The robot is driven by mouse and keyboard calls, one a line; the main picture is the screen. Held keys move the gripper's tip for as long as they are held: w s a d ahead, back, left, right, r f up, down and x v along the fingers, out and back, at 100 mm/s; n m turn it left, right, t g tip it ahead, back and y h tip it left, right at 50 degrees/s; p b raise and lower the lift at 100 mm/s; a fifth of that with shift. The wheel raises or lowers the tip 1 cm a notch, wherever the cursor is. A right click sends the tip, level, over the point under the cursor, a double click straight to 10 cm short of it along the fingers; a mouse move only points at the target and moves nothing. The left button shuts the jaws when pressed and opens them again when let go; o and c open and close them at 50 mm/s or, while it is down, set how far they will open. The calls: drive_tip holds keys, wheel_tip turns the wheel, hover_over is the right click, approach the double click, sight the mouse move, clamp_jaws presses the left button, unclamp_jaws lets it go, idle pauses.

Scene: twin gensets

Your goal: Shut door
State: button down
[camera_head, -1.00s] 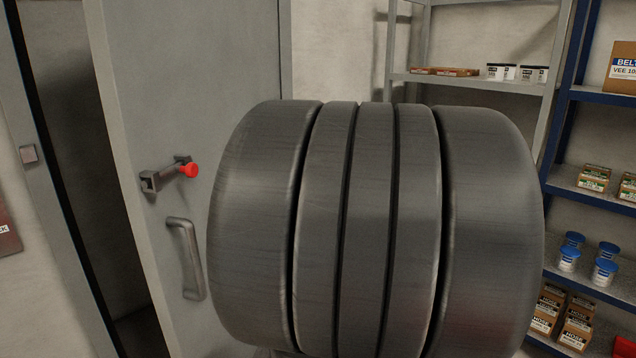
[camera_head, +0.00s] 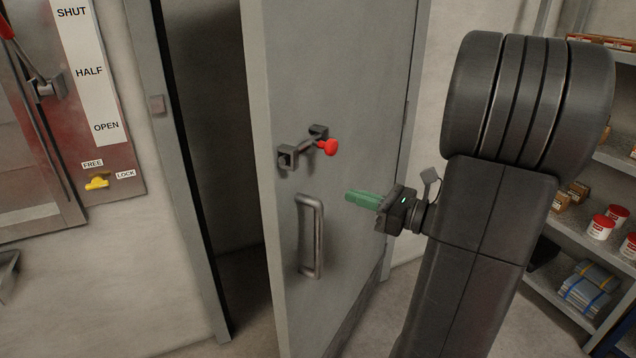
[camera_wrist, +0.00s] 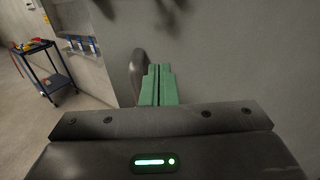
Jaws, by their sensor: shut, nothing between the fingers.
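The grey door (camera_head: 345,75) stands ajar in the head view, with a dark gap between its free edge and the frame (camera_head: 185,190) on the left. A latch (camera_head: 303,148) with a red knob (camera_head: 330,147) sits on its face. Below it is a vertical metal pull handle (camera_head: 318,235). My gripper (camera_head: 347,197), with green fingers, is shut and empty, to the right of the handle and below the knob, pointing left. In the wrist view the shut fingers (camera_wrist: 159,70) point at the grey door face (camera_wrist: 225,60), and the handle (camera_wrist: 138,72) shows just left of them. I cannot tell whether they touch.
Left of the frame a wall panel (camera_head: 100,95) carries a SHUT, HALF, OPEN scale and a yellow catch (camera_head: 97,183). Shelves (camera_head: 590,165) with cans stand at the right. The wrist view shows a blue cart (camera_wrist: 45,70) on open floor.

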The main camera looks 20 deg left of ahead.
sight(306, 181)
drive_tip(key=a, duration=0.3)
drive_tip(key=a+p, duration=0.1)
drive_tip(key=a, duration=0.2)
drive_tip(key=w+a, duration=0.1)
drive_tip(key=a, duration=0.2)
drive_tip(key=shift+a, duration=0.3)
drive_tip(key=shift+a, duration=0.1)
